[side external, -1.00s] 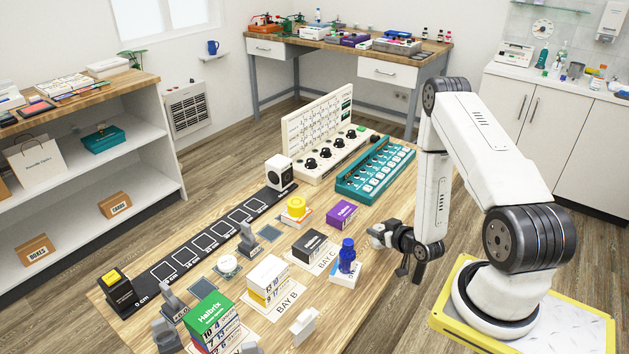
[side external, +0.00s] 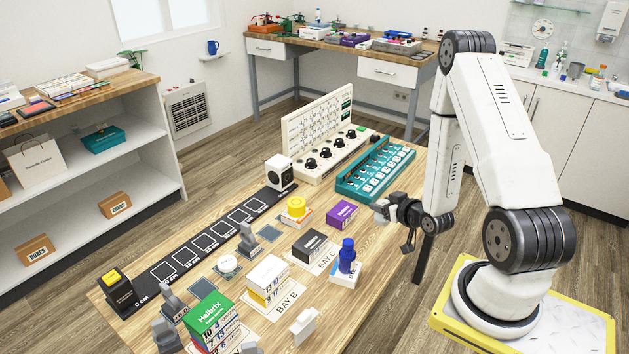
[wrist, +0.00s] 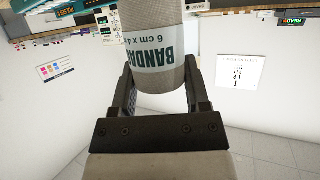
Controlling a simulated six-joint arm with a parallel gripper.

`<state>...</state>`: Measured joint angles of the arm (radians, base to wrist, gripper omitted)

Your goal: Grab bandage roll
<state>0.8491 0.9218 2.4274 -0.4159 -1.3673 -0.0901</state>
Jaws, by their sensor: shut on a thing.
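The bandage roll (wrist: 156,50) is a pale cylinder with a white label, its lettering "BANDA" and "6 cm" upside down in the wrist view. My gripper (wrist: 160,80) is shut on it, with one dark finger on each side of the roll. The roll's upper end is cut off by the frame's top edge. In the side view, my gripper (side external: 384,210) is raised at the table's right edge, to the right of the purple box (side external: 341,213). The roll shows there only as a small pale shape at the fingers.
The wooden table (side external: 370,285) holds a teal keyed panel (side external: 375,170), a cream control box (side external: 332,152), a blue bottle (side external: 347,255), a yellow-topped item (side external: 296,207) and several boxes on bay cards.

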